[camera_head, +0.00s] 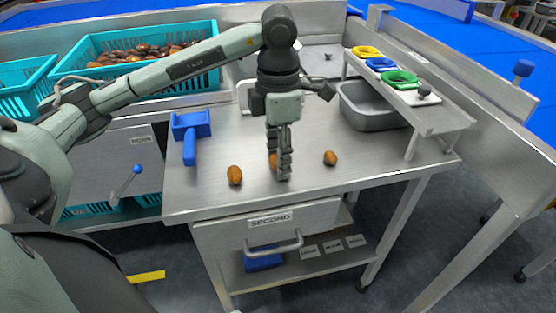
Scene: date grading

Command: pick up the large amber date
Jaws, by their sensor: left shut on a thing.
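My left gripper (280,172) points straight down over the steel table (215,200) and is shut on an amber-brown date (272,160). The fingers hide most of this date, and I cannot tell whether it still touches the table. A second amber-brown date (235,175) lies on the table to the left of the gripper and looks the larger of the two loose ones. A third date (330,158) lies to the right of the gripper. My right gripper does not show.
A blue scoop (190,148) lies on the table at left. A grey bin (370,108) stands at right under a raised shelf with yellow, blue and green rings. A teal crate (75,72) full of dates stands behind at left. The table's front is mostly clear.

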